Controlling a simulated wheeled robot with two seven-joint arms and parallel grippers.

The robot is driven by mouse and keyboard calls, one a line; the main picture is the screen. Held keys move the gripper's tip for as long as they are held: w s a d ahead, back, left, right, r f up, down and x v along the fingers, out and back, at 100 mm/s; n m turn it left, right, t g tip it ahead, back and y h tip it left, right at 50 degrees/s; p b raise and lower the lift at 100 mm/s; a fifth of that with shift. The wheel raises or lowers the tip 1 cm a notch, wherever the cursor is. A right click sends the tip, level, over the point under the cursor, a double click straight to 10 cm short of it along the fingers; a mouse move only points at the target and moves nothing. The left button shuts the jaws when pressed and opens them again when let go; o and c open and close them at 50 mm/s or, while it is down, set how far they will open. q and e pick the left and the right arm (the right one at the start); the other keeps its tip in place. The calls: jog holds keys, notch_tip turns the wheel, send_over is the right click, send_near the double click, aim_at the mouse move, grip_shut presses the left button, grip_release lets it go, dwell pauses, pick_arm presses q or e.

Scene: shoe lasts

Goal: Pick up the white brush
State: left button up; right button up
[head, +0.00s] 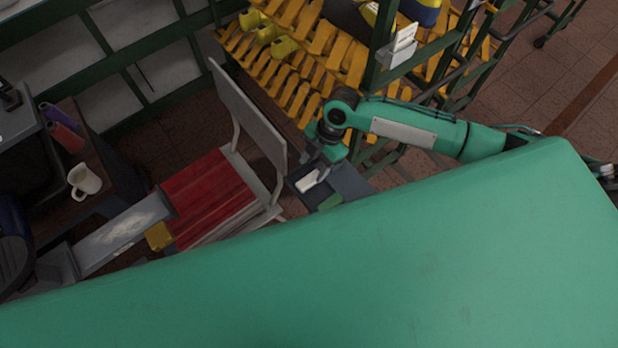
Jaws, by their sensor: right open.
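A small white block-like thing (308,181), which looks like the white brush, lies in or on a dark grey tray (350,184) near the middle of the head view. My right arm comes in from the right, and my right gripper (316,171) points down just above and beside the white thing. It is open. Its fingertips are small and dark here, so I cannot tell whether they touch the brush. My left gripper is not in view.
A chair (249,114) with a red striped seat stands left of the tray. A green-framed rack (376,72) with yellow lasts stands behind. A white mug (84,181) sits on a dark table at the left. A large green surface fills the foreground.

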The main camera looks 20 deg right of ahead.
aim_at(309, 179)
jog(key=shift+s+a+f+p, duration=0.2)
jog(key=shift+f+p, duration=0.2)
jog(key=shift+f, duration=0.05)
jog(key=p+x, duration=0.2)
jog(key=x, duration=0.2)
jog(key=shift+s+f, duration=0.1)
jog(key=shift+s, duration=0.15)
jog(key=shift+f, duration=0.2)
jog(key=c, duration=1.1)
grip_shut()
jog(key=shift+r, duration=0.1)
